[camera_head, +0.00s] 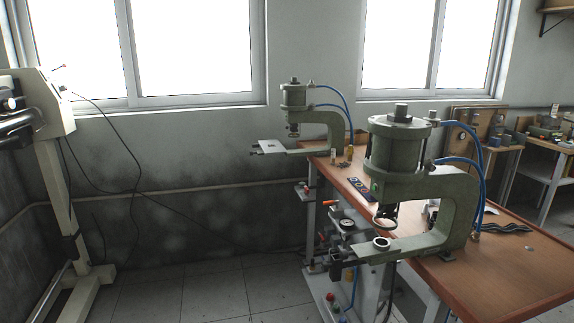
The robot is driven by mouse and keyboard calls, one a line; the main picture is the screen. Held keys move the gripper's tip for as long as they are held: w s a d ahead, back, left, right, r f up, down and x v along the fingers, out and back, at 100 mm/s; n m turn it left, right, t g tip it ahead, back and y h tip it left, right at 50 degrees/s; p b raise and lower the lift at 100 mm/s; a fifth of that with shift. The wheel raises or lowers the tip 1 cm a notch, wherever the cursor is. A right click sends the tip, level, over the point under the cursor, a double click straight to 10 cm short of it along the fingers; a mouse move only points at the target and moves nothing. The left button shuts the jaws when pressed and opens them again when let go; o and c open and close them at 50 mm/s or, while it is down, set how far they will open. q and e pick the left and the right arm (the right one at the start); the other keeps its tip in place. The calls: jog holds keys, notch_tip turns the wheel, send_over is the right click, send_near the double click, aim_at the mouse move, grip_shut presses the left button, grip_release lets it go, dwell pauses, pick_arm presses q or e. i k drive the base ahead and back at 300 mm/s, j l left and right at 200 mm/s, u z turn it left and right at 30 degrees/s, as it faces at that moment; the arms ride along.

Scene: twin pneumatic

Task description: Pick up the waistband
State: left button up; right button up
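A dark, wavy strip (508,227) lies flat on the orange-brown table, right of the nearer press; it looks like the waistband, but it is small and I cannot be sure. Nothing touches it that I can see. Neither of my grippers shows in the head view.
The nearer green press (398,150) stands on the table (520,275) left of the strip, with blue hoses behind it. A second press (295,100) stands at the far end. A pale machine on a stand (45,130) is at the left. The floor (210,292) between is clear.

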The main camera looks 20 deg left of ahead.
aim_at(359, 185)
jog(key=i+j+z, duration=0.1)
jog(key=z, duration=0.95)
jog(key=i+j+z, duration=0.2)
jog(key=j+z, duration=0.2)
jog(key=j, duration=0.2)
jog(key=i+j+z, duration=0.15)
jog(key=j+z, duration=0.3)
jog(key=j, duration=0.2)
jog(key=j+z, duration=0.4)
jog(key=j, duration=0.3)
